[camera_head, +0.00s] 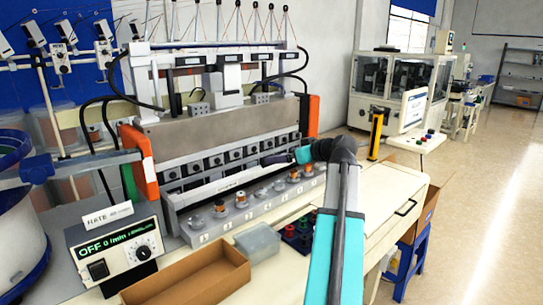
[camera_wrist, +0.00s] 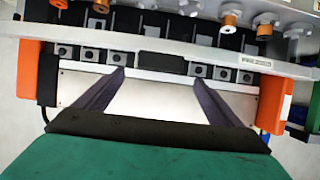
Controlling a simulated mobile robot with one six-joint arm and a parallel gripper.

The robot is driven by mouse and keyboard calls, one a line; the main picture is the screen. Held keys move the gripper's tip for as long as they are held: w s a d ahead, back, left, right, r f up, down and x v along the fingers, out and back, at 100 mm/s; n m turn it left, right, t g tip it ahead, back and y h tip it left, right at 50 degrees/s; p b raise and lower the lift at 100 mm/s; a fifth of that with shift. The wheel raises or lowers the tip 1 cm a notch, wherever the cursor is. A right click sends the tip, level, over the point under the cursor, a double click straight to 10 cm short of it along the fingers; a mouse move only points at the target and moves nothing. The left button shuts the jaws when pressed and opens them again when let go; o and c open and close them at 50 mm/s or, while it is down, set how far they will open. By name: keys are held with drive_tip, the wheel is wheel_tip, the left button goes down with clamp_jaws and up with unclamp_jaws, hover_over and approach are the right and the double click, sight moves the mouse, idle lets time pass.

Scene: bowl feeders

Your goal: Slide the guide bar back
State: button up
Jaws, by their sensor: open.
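The guide bar (camera_head: 228,187) is a long pale bar with a small label. It lies along the front of the winding machine, between a row of dark square blocks and a numbered spool rack. In the wrist view the bar (camera_wrist: 215,63) runs across the upper part, with a dark rectangular piece (camera_wrist: 163,59) near its middle. My gripper (camera_head: 276,159) is over the right half of the bar in the head view. In the wrist view my gripper (camera_wrist: 160,78) has its two dark fingers wide apart with nothing between them. Whether the fingertips touch the bar is unclear.
Copper-coloured spools stand on the spool rack (camera_head: 240,215) in front of the bar. Orange end pieces (camera_head: 140,160) flank the machine.

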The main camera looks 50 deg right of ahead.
drive_tip(key=shift+p+x, duration=0.95)
drive_tip(key=shift+x, duration=3.05)
drive_tip(key=shift+c, duration=0.3)
drive_tip(key=c, duration=1.4)
drive_tip(key=shift+d, duration=0.15)
drive_tip(key=shift+c, duration=0.3)
